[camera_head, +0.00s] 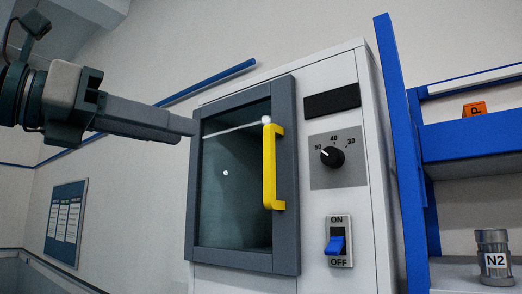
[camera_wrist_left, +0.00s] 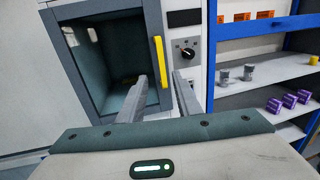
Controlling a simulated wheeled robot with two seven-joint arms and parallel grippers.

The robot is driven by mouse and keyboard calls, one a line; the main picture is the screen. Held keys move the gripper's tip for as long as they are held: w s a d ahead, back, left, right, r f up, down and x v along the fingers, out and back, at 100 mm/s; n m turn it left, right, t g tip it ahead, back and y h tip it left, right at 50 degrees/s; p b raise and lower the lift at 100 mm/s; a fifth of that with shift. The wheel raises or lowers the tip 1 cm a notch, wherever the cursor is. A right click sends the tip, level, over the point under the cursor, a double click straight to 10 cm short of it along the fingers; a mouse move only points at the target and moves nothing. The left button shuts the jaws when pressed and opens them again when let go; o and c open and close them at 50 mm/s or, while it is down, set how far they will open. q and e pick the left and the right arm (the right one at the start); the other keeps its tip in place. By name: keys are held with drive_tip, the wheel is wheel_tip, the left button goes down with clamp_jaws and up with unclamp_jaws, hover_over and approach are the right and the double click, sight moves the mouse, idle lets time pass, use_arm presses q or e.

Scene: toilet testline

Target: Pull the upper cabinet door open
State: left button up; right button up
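The cabinet door (camera_head: 286,150) has a grey frame and a dark glass pane, and it appears shut against the white cabinet (camera_head: 345,190). Its yellow vertical handle (camera_head: 269,170) is on the right side of the frame. In the left wrist view the handle (camera_wrist_left: 158,62) appears beyond and between the fingertips. My left gripper (camera_head: 190,125) reaches in from the left, with its fingers pointing at the door, short of the handle. In the left wrist view its two fingers (camera_wrist_left: 160,80) are apart with nothing held. My right gripper is not in view.
A dial (camera_head: 331,157) and a blue ON/OFF switch (camera_head: 336,244) sit right of the door. A blue-framed shelf (camera_head: 400,160) stands to the right, holding a grey N2 container (camera_head: 493,257). Purple boxes (camera_wrist_left: 289,98) lie on a lower shelf. A notice board (camera_head: 67,222) hangs at left.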

use_arm(q)
drive_tip(key=p+x, duration=0.8)
drive_tip(key=x, duration=0.9)
drive_tip(key=shift+d+p, duration=0.15)
drive_tip(key=shift+p, duration=0.15)
drive_tip(key=shift+w, duration=0.15)
clamp_jaws()
